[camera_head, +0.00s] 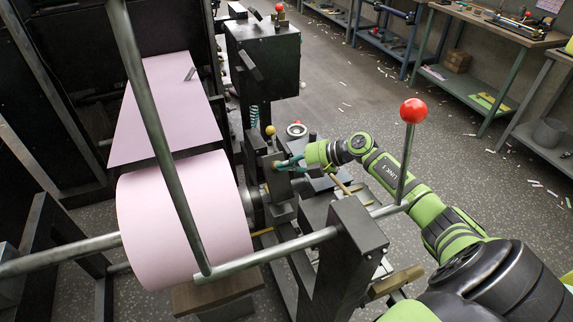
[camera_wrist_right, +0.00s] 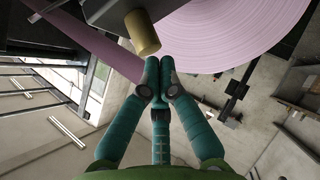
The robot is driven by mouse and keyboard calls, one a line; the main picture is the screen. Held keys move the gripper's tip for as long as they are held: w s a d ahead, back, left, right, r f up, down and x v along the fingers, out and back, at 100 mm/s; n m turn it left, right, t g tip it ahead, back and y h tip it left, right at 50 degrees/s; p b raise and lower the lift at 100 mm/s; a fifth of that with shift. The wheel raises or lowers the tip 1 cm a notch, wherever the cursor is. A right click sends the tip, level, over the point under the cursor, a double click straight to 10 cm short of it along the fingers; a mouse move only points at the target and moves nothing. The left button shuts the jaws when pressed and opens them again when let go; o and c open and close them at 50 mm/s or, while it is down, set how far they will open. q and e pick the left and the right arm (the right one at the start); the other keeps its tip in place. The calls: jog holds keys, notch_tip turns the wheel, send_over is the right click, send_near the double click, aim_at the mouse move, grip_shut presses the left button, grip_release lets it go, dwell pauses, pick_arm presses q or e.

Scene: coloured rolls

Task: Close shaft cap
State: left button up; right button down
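A large pink roll (camera_head: 185,215) lies on a shaft (camera_head: 256,207) at the left of the head view. Dark metal blocks (camera_head: 280,190) stand around the shaft's right end; I take them for the shaft cap and its holder, but cannot tell whether the cap is open. My right gripper (camera_head: 288,164) is beside the upper block. In the wrist view my right gripper (camera_wrist_right: 159,72) has its teal fingers drawn together, with nothing visible between them. A yellowish cylindrical knob (camera_wrist_right: 143,33) is just beyond the fingertips; contact is unclear. My left gripper is not in view.
A grey bar (camera_head: 270,256) and a red-balled lever (camera_head: 407,150) stand close to my right arm. A dark box (camera_head: 262,60) on a post is behind the roll. Workbenches (camera_head: 480,70) line the far right. The floor between is open, with scattered scraps.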

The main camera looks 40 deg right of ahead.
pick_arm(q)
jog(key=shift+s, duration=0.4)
